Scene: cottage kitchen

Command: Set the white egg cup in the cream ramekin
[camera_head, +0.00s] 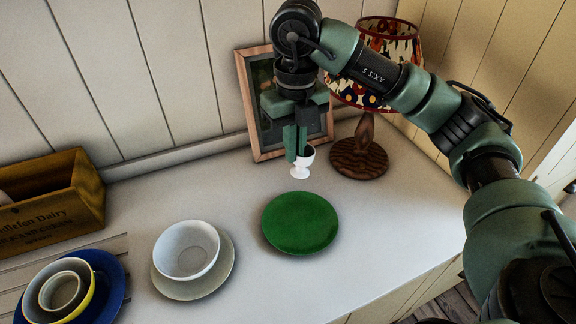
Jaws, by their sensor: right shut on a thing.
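The white egg cup (302,168) is upright in the jaws of my right gripper (297,155), above the counter at the back, beyond the green plate. The gripper points down and is shut on the egg cup's near side. A small cream dish (61,291), which looks like the cream ramekin, sits nested in a yellow-and-white bowl (86,303) at the lower left. It is far to the left of my right gripper, and its inside looks empty. My left gripper is out of view.
The yellow-and-white bowl stands on a blue plate (112,284). A white bowl (188,250) on a pale saucer (222,272) and a green plate (300,223) stand between. A wooden crate (50,215) is at the left; a picture frame (251,110) and lamp (358,160) are behind.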

